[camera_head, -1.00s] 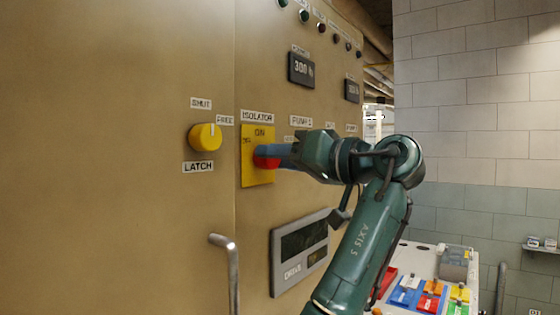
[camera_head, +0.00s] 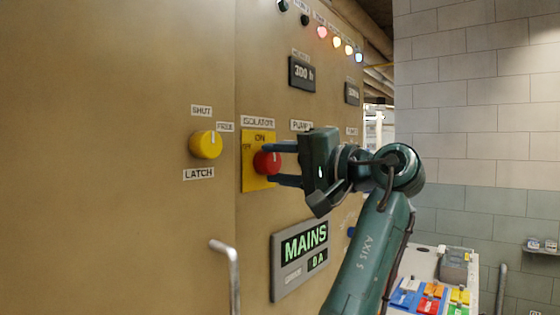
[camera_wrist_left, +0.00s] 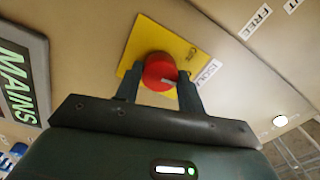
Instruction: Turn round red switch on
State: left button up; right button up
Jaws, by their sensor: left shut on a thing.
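The round red switch (camera_head: 265,163) sits on a yellow plate (camera_head: 250,181) on the tan panel, under the label ISOLATOR. ON is printed at the plate's top, and another mark shows at its left. My left gripper (camera_head: 277,164) is shut on the red switch, one finger above and one below. In the left wrist view the red switch (camera_wrist_left: 160,68) shows between both fingers, with a pale pointer mark on its face. The mains display (camera_head: 304,245) is lit and reads MAINS. My right gripper is in neither view.
A yellow LATCH knob (camera_head: 205,145) is left of the plate. A metal handle (camera_head: 230,262) sticks out below it. Several lamps (camera_head: 340,43) glow at the panel's top. A bench with coloured blocks (camera_head: 432,291) stands at the lower right.

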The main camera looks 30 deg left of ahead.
pick_arm(q)
jog(key=shift+r+m, duration=0.1)
jog(key=shift+m, duration=0.6)
jog(key=o, duration=1)
jog(key=d, duration=0.4)
jog(key=d+b, duration=0.1)
jog(key=d, duration=0.3)
jog(key=s+d+b, duration=0.1)
jog(key=d, duration=0.4)
jog(key=shift+d+f, duration=0.1)
jog(key=shift+f, duration=0.1)
